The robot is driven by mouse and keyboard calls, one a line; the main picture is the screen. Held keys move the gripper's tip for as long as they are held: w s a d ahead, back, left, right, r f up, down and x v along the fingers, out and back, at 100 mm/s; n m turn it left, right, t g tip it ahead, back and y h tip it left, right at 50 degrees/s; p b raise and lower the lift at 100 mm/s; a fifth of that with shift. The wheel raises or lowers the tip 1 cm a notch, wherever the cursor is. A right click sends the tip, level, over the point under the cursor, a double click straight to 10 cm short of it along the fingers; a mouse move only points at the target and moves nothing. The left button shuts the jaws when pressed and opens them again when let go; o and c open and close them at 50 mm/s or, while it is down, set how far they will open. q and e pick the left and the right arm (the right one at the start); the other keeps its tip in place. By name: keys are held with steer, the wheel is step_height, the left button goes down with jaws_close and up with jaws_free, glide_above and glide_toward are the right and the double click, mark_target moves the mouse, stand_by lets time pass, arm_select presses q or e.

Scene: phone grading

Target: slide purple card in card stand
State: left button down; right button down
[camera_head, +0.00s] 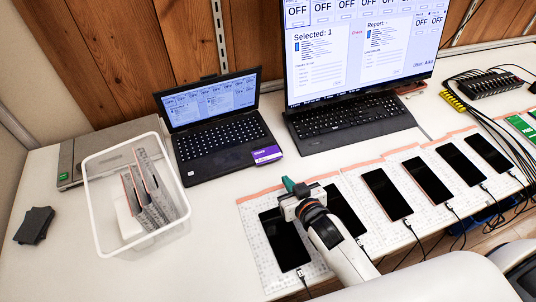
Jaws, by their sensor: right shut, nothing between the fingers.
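A purple card (266,155) with a white strip lies at the front right corner of the open laptop (220,135). I cannot make out a card stand with certainty. Grey speckled upright pieces (151,178) stand in the white bin at the left. My right gripper (288,184) is shut with nothing in it. Its teal fingertips are over the table, below and right of the purple card and apart from it. It hides part of the phones and mat under it. My left gripper is not in view.
The white bin (108,240) stands left of the laptop, near dark pads (35,225). Several black phones, such as one (387,194), lie cabled on grid mats at the right. A monitor (355,45) and keyboard (350,118) are behind. The table (215,250) is bare between bin and mats.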

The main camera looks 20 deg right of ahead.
mark_target(271, 158)
steer(key=w, duration=0.7)
steer(key=w+a, duration=0.1)
steer(key=w, duration=0.3)
steer(key=shift+w+p, duration=0.3)
steer(key=shift+p, duration=0.1)
steer(key=shift+w+a+f, duration=0.1)
steer(key=shift+f, duration=0.15)
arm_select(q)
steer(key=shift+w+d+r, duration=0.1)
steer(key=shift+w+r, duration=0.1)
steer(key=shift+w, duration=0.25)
arm_select(e)
steer(key=shift+f, duration=0.55)
steer(key=shift+s+f, duration=0.1)
steer(key=shift+s, duration=0.1)
